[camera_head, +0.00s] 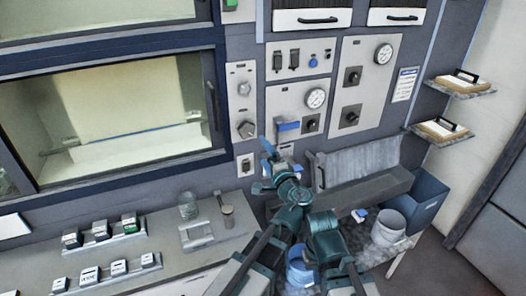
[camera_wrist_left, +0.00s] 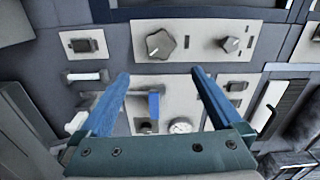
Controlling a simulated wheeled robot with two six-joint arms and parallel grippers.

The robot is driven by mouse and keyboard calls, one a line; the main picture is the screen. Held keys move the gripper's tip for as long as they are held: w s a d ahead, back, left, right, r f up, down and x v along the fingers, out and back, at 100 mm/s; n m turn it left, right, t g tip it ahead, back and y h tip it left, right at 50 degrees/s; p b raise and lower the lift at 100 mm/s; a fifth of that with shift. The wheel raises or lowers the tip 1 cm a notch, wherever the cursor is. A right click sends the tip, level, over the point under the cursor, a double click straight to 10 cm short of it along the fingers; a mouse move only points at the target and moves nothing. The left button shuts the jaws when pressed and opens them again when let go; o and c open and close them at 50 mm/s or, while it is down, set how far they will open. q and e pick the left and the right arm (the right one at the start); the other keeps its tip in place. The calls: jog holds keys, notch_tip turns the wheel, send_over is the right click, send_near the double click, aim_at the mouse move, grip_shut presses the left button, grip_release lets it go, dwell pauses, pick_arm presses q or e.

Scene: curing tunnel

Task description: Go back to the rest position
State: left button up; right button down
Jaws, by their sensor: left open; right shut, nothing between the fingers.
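My left gripper (camera_head: 264,167) is in front of the lower part of the control panel (camera_head: 285,97), below the blue lever (camera_head: 287,126). In the left wrist view, its two blue fingers (camera_wrist_left: 160,74) are wide apart with nothing held between them. Beyond them are a black star knob (camera_wrist_left: 160,44), a smaller knob (camera_wrist_left: 232,43) and the blue lever (camera_wrist_left: 153,105). My right gripper (camera_head: 323,225) is lower and further right, over the bench by the grey trough. It is shut and empty; its fingertips are hard to make out.
A grey trough (camera_head: 370,190), a white bucket (camera_head: 388,228) and a blue bin (camera_head: 428,195) stand at the right. A blue bucket (camera_head: 300,270) is below my arms. A glass jar (camera_head: 188,205) and a metal cup (camera_head: 228,216) stand on the left counter.

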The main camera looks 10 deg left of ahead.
pick_arm(q)
jog(key=s+a+f+n+g+h, duration=0.2)
jog(key=s+a+f+n+g, duration=0.3)
jog(key=f, duration=0.4)
jog(key=s+a+f+n+g+h, duration=0.2)
jog(key=s+a+f+n+g, duration=0.15)
jog(key=s+f+g, duration=0.45)
jog(key=s+d+f+m+g+h, duration=0.1)
jog(key=s+d+f+h, duration=0.1)
jog(key=s+d, duration=0.3)
jog(key=s+d+f+m+g+h, duration=0.1)
jog(key=s+d+f+h, duration=0.1)
jog(key=s+d, duration=0.4)
jog(key=d+f, duration=0.1)
jog(key=d, duration=0.4)
jog(key=shift+s+d+h, duration=0.25)
jog(key=shift+d+h, duration=0.05)
jog(key=shift+h, duration=0.1)
dwell(2.1)
